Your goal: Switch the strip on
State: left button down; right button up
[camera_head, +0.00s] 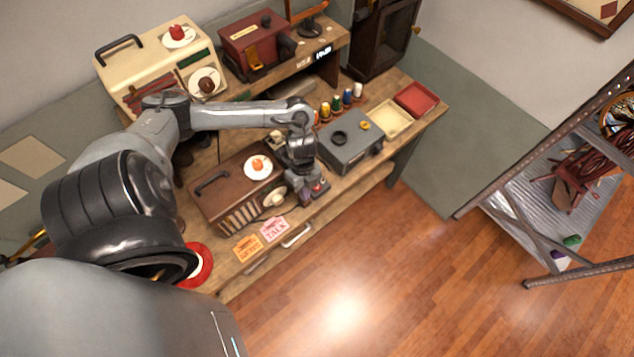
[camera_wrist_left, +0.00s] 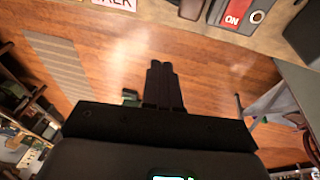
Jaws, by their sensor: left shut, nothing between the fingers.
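The strip (camera_head: 321,187) is a small grey unit with a red patch. It lies near the bench's front edge in the head view, to the right of the brown radio.
The brown radio (camera_head: 225,193) with a plate on top stands left of the strip. A grey box (camera_head: 345,150) stands behind it. Orange and pink cards (camera_head: 274,230) lie at the bench's front edge. The floor in front is clear; a metal shelf (camera_head: 560,190) stands right.

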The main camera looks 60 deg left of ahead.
pick_arm(q)
notch_tip(320, 180, up, 4)
jog(key=t+y+b, duration=0.1)
jog(key=t+y, duration=0.1)
send_over(318, 188)
jog(key=a, duration=0.2)
jog(key=shift+s+r, duration=0.2)
jog(key=shift+r, duration=0.15)
jog(key=shift+f, duration=0.15)
jog(key=f, duration=0.4)
jog(key=d+f, duration=0.1)
jog(key=f, duration=0.7)
jog(key=shift+w+d+f+p, duration=0.15)
jog(key=shift+d+f+p, duration=0.15)
jog(key=shift+f, duration=0.55)
